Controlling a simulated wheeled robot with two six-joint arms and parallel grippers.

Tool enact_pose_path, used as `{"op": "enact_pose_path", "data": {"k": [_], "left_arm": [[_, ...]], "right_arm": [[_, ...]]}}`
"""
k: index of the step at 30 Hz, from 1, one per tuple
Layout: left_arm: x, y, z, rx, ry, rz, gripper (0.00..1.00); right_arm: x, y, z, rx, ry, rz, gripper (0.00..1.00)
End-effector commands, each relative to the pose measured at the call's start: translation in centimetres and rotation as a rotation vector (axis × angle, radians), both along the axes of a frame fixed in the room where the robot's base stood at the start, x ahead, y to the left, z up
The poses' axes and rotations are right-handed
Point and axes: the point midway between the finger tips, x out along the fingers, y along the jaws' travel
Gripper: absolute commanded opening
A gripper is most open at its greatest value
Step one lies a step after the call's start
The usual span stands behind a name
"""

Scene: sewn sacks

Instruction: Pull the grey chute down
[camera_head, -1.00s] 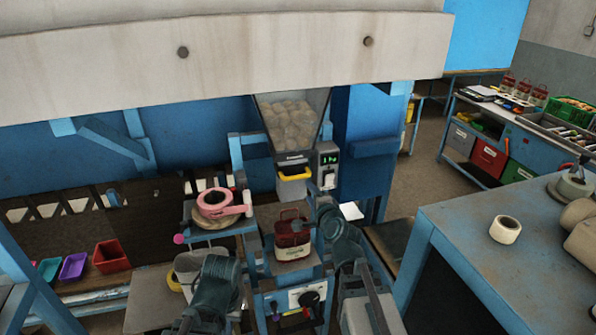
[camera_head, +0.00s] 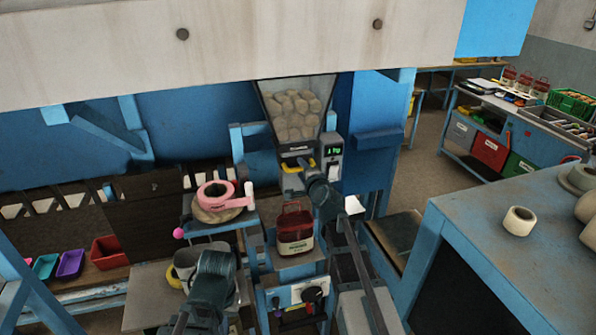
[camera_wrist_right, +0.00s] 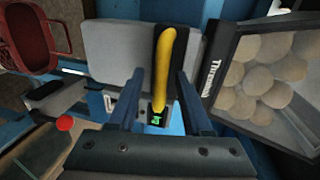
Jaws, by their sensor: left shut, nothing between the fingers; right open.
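The grey chute (camera_head: 291,183) with its yellow handle (camera_head: 293,169) sits under the hopper (camera_head: 297,112) in the head view. In the right wrist view the chute (camera_wrist_right: 112,50) is a pale grey block and the yellow handle (camera_wrist_right: 164,62) stands between my fingers. My right gripper (camera_wrist_right: 160,76) is open, one finger on each side of the handle; I cannot tell if either touches it. In the head view my right gripper (camera_head: 307,168) is at the handle. My left gripper (camera_head: 218,262) is low, apart from the chute; its fingers are hidden behind the wrist.
A box with a green display (camera_head: 332,155) is right of the chute. A pink tape roll (camera_head: 216,194) lies on a stand to the left. A blue table (camera_head: 480,225) is at right.

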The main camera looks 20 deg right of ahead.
Motion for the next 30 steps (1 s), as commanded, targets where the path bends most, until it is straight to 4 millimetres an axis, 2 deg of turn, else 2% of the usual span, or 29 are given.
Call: {"op": "enact_pose_path", "data": {"k": [3, 11, 19, 30], "left_arm": [[0.0, 0.0, -0.22, 0.0, 0.0, -0.001, 0.0], [0.0, 0.0, -0.18, 0.0, 0.0, -0.002, 0.0], [0.0, 0.0, -0.18, 0.0, 0.0, -0.002, 0.0], [0.0, 0.0, -0.17, 0.0, 0.0, -0.002, 0.0]], "right_arm": [[0.73, -0.11, -0.22, 0.0, 0.0, -0.001, 0.5], [0.71, -0.1, -0.18, 0.0, 0.0, -0.001, 0.48], [0.7, -0.1, -0.18, 0.0, 0.0, -0.001, 0.0], [0.7, -0.11, -0.17, 0.0, 0.0, -0.001, 0.0]]}}
